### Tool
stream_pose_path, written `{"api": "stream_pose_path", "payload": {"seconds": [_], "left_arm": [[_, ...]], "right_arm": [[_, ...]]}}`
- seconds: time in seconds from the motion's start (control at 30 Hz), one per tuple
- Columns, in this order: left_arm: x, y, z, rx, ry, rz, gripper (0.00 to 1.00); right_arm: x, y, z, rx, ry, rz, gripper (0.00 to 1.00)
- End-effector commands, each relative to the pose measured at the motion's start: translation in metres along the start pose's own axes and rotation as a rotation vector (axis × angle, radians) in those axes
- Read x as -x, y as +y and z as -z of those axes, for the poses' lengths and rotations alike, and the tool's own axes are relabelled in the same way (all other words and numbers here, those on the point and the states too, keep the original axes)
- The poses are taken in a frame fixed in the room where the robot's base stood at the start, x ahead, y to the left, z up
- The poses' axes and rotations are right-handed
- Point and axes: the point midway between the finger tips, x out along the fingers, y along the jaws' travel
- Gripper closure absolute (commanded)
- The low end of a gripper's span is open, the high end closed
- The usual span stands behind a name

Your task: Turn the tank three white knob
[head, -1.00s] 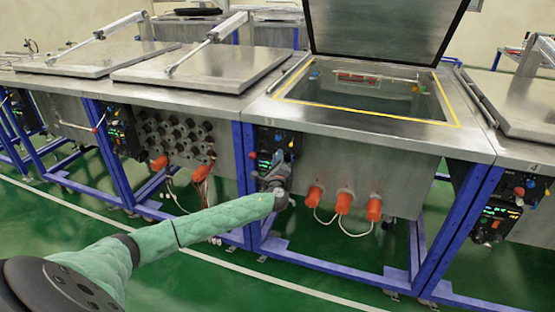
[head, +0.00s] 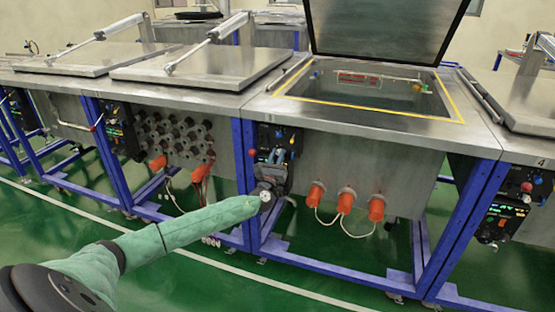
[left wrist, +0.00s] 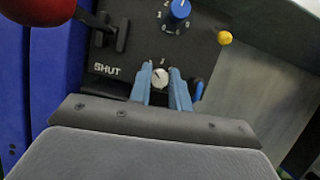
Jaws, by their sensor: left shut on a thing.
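The white knob (left wrist: 160,78) shows in the left wrist view, low on a dark control panel (left wrist: 205,45). My left gripper (left wrist: 161,88) has its two blue fingers on either side of the knob and is shut on it. In the head view my left gripper (head: 273,157) is at the front panel of the tank with the raised lid (head: 375,28); the gripper and wrist cover the panel's lower part, and I cannot make out the knob there. My right gripper is not in view.
Above the white knob are a blue dial (left wrist: 180,10) and a dark switch lever (left wrist: 112,32). A yellow knob (left wrist: 225,38) is at the right, and a large red knob (left wrist: 38,8) at upper left. Orange plugs (head: 346,200) with cables hang right of the panel.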

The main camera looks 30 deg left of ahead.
Motion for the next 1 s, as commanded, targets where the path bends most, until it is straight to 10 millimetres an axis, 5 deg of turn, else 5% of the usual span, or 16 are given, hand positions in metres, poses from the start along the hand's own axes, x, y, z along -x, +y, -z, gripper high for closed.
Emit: {"api": "stream_pose_path", "payload": {"seconds": [0.6, 1.0], "left_arm": [[0.0001, 0.0026, 0.0001, -0.497, 0.002, 0.206, 1.0], [0.0002, 0.0026, 0.0001, -0.65, 0.002, 0.27, 1.0]], "right_arm": [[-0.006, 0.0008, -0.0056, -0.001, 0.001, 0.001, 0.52], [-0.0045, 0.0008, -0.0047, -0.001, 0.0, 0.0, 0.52]]}}
